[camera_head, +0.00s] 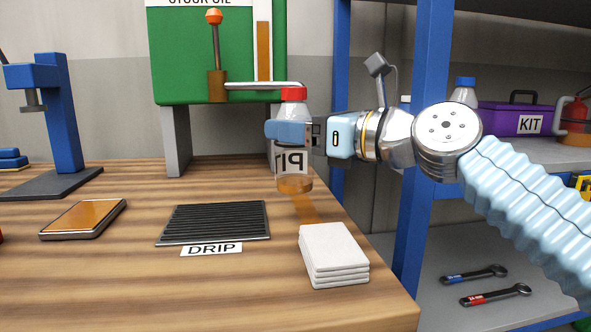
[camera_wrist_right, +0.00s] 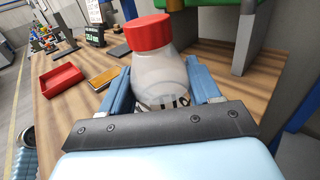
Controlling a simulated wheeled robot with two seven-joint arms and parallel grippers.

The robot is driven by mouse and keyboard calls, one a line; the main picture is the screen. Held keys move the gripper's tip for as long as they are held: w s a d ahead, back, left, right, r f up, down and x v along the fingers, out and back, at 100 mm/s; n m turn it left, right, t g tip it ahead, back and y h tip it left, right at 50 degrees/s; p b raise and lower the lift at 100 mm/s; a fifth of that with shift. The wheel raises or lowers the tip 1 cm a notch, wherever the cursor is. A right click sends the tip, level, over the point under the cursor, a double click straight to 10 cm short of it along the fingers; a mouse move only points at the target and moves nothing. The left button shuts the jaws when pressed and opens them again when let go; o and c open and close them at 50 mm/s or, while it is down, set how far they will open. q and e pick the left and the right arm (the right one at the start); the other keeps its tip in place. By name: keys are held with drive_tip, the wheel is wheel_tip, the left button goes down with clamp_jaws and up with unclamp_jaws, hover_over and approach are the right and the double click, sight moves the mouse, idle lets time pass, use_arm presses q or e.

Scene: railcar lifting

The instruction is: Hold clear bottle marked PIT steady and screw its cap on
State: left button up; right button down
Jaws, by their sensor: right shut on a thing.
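The clear bottle marked PIT (camera_head: 294,165) is upright, with amber liquid at its bottom and its letters showing reversed. My right gripper (camera_head: 290,132) is shut around its upper body from the right. A red cap (camera_head: 294,94) sits on top of the bottle, and it also shows in the right wrist view (camera_wrist_right: 148,33); I cannot tell how tight it is. In that view the bottle (camera_wrist_right: 155,72) is between the two blue fingers (camera_wrist_right: 160,90). I cannot tell whether its base touches the table. My left gripper is not in view.
The green oil tank (camera_head: 190,60) stands behind, its spout (camera_head: 262,86) close to the cap. A ridged DRIP tray (camera_head: 213,222), white pads (camera_head: 333,252) and an amber-faced slab (camera_head: 83,218) lie on the wooden table (camera_head: 120,285). A blue shelf post (camera_head: 418,150) stands right.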

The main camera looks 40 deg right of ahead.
sight(295, 161)
drive_tip(key=shift+w+d+f, duration=0.25)
drive_tip(key=shift+w+f, duration=0.1)
drive_tip(key=shift+f, duration=0.15)
drive_tip(key=shift+w+d+f, duration=0.25)
drive_tip(key=shift+w+f, duration=0.1)
drive_tip(key=shift+f, duration=0.15)
drive_tip(key=shift+w+f+b, duration=0.15)
drive_tip(key=shift+f+b, duration=0.15)
drive_tip(key=shift+f, duration=0.05)
drive_tip(key=shift+d+f+b, duration=0.1)
drive_tip(key=shift+f+b, duration=0.35)
drive_tip(key=shift+f, duration=1.05)
drive_tip(key=shift+c, duration=1.1)
unclamp_jaws()
drive_tip(key=v, duration=1.2)
drive_tip(key=shift+r, duration=0.1)
